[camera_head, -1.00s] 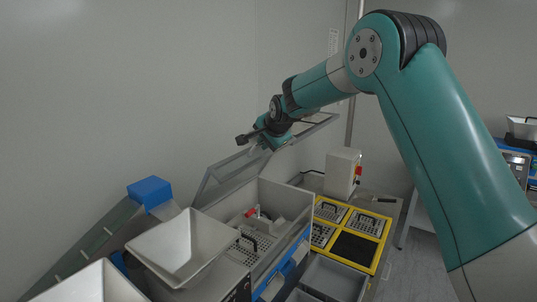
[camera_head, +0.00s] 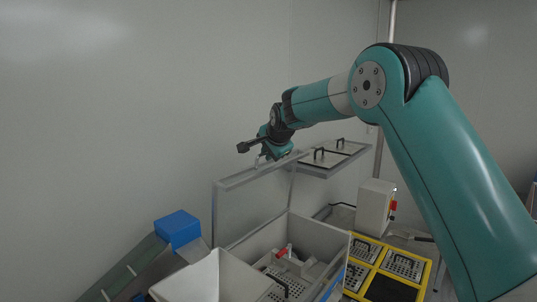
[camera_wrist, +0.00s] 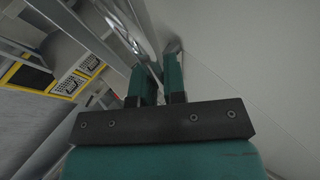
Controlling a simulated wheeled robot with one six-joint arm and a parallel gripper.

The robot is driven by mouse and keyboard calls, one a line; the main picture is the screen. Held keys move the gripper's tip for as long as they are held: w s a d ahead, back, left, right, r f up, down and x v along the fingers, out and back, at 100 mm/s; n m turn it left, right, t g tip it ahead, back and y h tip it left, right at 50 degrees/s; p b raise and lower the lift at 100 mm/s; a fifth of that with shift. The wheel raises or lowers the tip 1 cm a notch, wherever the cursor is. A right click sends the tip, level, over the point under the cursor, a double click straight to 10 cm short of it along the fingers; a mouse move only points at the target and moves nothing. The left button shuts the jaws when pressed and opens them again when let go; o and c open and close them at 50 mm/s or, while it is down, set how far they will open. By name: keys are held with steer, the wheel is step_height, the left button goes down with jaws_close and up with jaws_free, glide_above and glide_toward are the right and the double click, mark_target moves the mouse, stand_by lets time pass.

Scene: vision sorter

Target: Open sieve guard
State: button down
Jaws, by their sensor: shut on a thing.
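The sieve guard (camera_head: 236,180), a clear panel in a grey frame, stands raised and nearly upright above the open sieve housing (camera_head: 318,236). My gripper (camera_head: 262,160) is at the guard's top edge, shut on the guard. In the wrist view, my gripper's two teal fingers (camera_wrist: 157,72) lie close on either side of a thin grey bar. The exact contact is partly hidden by the fingers. Inside the housing are a perforated sieve plate (camera_head: 282,284) with a dark handle and a small red-handled part (camera_head: 281,253).
A shelf with handled plates (camera_head: 334,157) lies behind and right of the guard. A pale hopper (camera_head: 205,280) and a blue-topped conveyor (camera_head: 177,229) stand at the left. A white control box (camera_head: 374,207) and yellow-framed sieve trays (camera_head: 369,250) are at the right.

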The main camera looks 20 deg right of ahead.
steer(key=shift+d+r, duration=0.1)
steer(key=c, duration=1.2)
jaws_free()
steer(key=b+v, duration=0.6)
steer(key=v, duration=1.1)
steer(key=shift+s+r+b, duration=0.1)
steer(key=shift+s+b, duration=0.05)
steer(key=shift+b, duration=0.15)
steer(key=s+a+f+n+g+y+b, duration=0.1)
steer(key=s+a+f+n+g+y, duration=0.1)
steer(key=s+a+f+n, duration=0.45)
steer(key=s+a+f+n+g+y+b, duration=0.1)
steer(key=s+a+f+n+g, duration=0.1)
steer(key=s+a+f+n, duration=0.45)
steer(key=s+f+n+g, duration=0.1)
steer(key=s+f, duration=0.3)
steer(key=s, duration=0.4)
steer(key=s+a+f+n+g+y+b, duration=0.1)
steer(key=s+f+n+g, duration=0.1)
steer(key=s+f+n, duration=0.2)
steer(key=s+f+n+g, duration=0.2)
steer(key=s+f, duration=0.3)
steer(key=s, duration=0.6)
steer(key=shift+s+a+f+n+y+b, duration=0.2)
steer(key=shift+s+f+n+y+b, duration=0.15)
steer(key=shift+n, duration=0.15)
